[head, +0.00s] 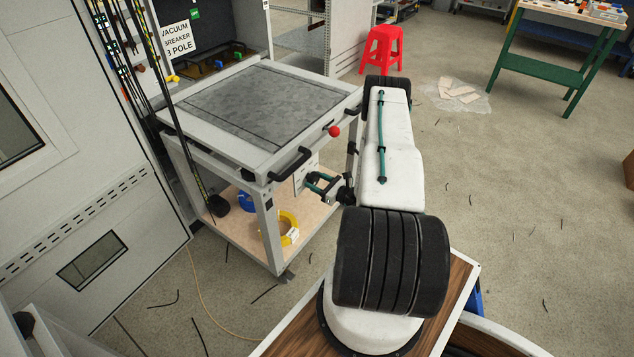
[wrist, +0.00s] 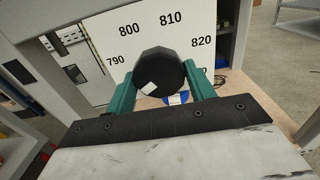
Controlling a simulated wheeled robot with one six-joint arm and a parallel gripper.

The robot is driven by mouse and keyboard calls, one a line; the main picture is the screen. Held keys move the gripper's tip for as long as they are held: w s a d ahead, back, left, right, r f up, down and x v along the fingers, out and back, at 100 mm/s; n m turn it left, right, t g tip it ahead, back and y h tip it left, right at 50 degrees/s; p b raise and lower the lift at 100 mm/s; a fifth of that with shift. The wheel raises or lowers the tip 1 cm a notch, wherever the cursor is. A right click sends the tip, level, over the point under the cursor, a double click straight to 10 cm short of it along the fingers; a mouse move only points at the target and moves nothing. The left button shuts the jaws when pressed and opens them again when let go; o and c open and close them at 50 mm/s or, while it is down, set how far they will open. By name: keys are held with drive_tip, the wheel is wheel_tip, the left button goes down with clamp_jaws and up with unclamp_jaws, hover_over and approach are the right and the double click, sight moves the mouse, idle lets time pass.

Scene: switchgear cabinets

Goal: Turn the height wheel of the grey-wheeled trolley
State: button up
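The trolley (head: 262,167) is a light grey frame with a dark top plate, standing by the cabinet. In the wrist view its height wheel (wrist: 160,72) is a dark grey, many-sided knob with a small white mark near its lower left edge. A white scale plate (wrist: 105,30) behind it reads 790, 800, 810 and 820. My gripper (wrist: 160,80) has its teal fingers on both sides of the wheel, with no clear gap, and appears shut on it. In the head view my gripper (head: 324,184) is at the trolley's front side, below the top; the wheel is not distinct there.
A black handle (head: 290,164) and a red knob (head: 334,131) sit on the trolley's front edge above my gripper. Blue and yellow coils (head: 289,229) lie on its lower shelf. A red stool (head: 382,49) stands behind. Floor to the right is largely open.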

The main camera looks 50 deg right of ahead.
drive_tip(key=m, duration=0.4)
drive_tip(key=shift+a+m, duration=0.1)
drive_tip(key=shift+m, duration=0.3)
drive_tip(key=m, duration=0.4)
drive_tip(key=shift+m, duration=0.3)
drive_tip(key=m, duration=0.4)
drive_tip(key=shift+r, duration=0.1)
drive_tip(key=m, duration=0.5)
drive_tip(key=shift+m, duration=0.4)
drive_tip(key=o, duration=1)
drive_tip(key=shift+s, duration=0.15)
